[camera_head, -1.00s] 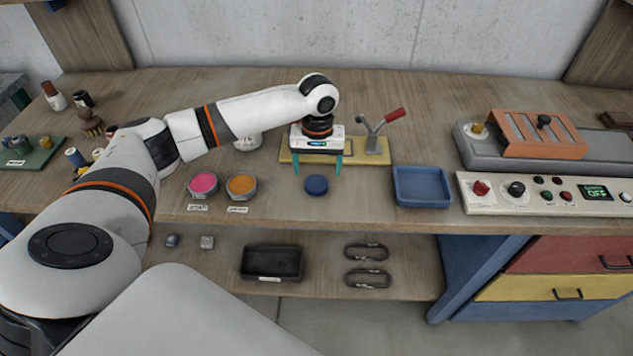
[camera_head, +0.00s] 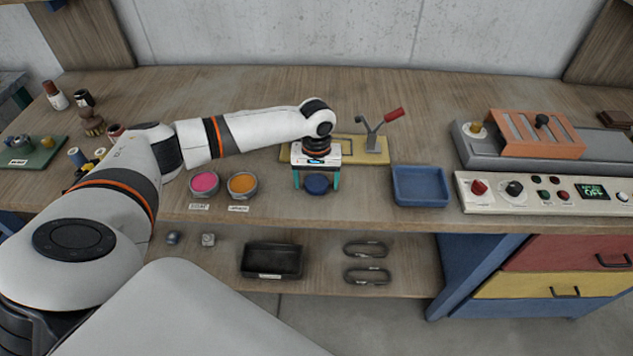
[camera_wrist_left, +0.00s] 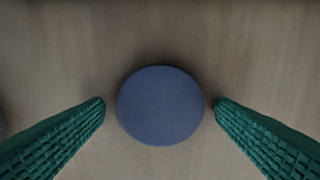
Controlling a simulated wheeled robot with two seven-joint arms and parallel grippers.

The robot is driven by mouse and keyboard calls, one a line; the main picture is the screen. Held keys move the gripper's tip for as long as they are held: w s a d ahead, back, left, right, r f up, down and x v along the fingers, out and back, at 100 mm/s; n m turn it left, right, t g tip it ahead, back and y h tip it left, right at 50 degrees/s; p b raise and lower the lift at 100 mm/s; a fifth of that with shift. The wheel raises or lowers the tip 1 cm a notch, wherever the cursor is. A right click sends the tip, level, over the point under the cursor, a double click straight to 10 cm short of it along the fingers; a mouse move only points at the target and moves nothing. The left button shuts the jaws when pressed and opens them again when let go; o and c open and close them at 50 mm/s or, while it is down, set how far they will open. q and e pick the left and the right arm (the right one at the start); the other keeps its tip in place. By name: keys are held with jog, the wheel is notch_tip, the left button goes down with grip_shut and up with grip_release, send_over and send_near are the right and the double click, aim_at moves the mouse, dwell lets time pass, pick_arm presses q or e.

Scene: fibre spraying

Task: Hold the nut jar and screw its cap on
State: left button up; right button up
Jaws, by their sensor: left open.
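A round blue cap (camera_head: 316,184) lies on the wooden bench top near its front edge. My left gripper (camera_head: 316,186) is open above the cap, with its teal fingers on either side of it. In the left wrist view the blue cap (camera_wrist_left: 160,105) sits between the two fingertips (camera_wrist_left: 160,108), with a gap on each side and no contact. The nut jar cannot be made out now; my left forearm covers the spot where a pale jar showed earlier. My right gripper is not in view.
A yellow board with a red-handled clamp (camera_head: 376,135) stands behind the gripper. A blue tray (camera_head: 420,187) is to the right. Bowls of pink (camera_head: 204,184) and orange (camera_head: 242,185) material are to the left. A control panel (camera_head: 540,190) stands further right.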

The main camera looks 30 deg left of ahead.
aim_at(316, 183)
pick_arm(q)
jog(key=c, duration=1)
jog(key=shift+c, duration=0.2)
notch_tip(316, 183, up, 10)
jog(key=b, duration=0.1)
